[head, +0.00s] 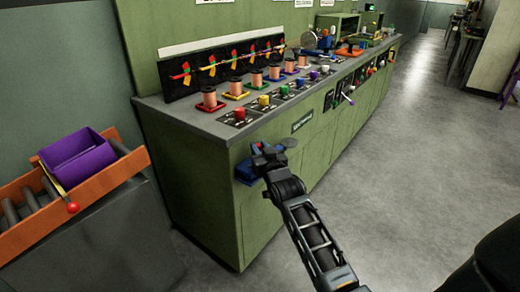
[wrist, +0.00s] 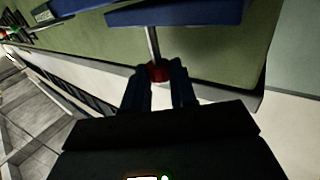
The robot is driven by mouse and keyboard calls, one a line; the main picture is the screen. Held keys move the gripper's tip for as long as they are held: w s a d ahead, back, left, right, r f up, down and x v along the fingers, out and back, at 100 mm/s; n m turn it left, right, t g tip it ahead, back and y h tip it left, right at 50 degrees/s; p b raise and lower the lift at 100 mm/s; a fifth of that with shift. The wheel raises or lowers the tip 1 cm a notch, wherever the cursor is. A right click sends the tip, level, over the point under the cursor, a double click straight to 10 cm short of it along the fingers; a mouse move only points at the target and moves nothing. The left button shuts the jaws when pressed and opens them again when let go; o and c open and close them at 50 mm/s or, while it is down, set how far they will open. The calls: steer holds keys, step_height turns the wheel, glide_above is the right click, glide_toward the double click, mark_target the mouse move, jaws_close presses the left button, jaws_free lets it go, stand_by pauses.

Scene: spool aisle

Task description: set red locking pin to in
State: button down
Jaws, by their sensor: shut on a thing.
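The red locking pin (wrist: 157,73) shows in the wrist view as a red knob on a metal shaft, which runs up to a blue bracket (wrist: 185,14). My gripper (wrist: 159,78) is shut on the red knob, with one dark finger on each side of it. The shaft shows between the knob and the bracket. In the head view my gripper (head: 262,156) is at the blue bracket (head: 244,172) on the near end of the green cabinet, and it hides the pin there.
The green cabinet (head: 222,190) carries copper spools (head: 210,98) and coloured knobs on its top. At left, a purple bin (head: 78,158) sits on an orange-sided roller conveyor (head: 100,184) with a red-knobbed lever (head: 72,207). The grey floor (head: 400,160) at right is clear.

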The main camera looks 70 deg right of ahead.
step_height(320, 180, down, 3)
steer(key=shift+r+b, duration=0.15)
steer(key=shift+b, duration=0.9)
steer(key=c, duration=0.9)
jaws_free()
steer(key=v, duration=0.8)
